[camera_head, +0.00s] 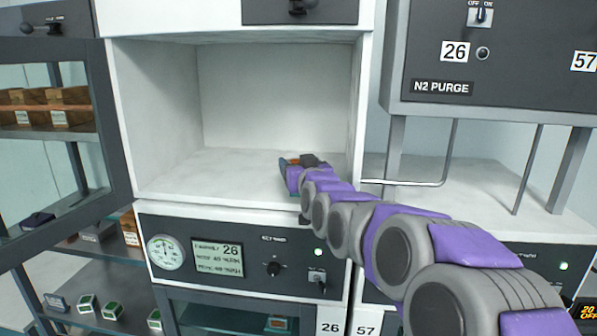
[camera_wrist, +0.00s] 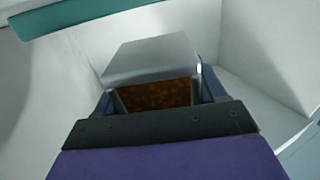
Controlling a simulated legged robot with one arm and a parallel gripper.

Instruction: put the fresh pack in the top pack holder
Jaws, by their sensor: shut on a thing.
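My gripper (camera_head: 303,162) reaches into the open white compartment (camera_head: 265,100) of the middle cabinet, low and near its right side. In the wrist view my gripper (camera_wrist: 158,92) is shut on a box-like pack (camera_wrist: 152,55) with a pale grey top and a brown, speckled front. I take this for the fresh pack, but no label on it shows. In the head view only a small orange-brown part of it shows at the gripper's tip. I cannot make out the top pack holder for certain in either view.
A dark-framed glass door (camera_head: 113,130) stands at the left, with brown boxes (camera_head: 45,105) on a shelf behind it. Below the compartment is a panel with a gauge (camera_head: 166,252) and a screen (camera_head: 217,258). A grey N2 PURGE box (camera_head: 490,60) hangs at the right.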

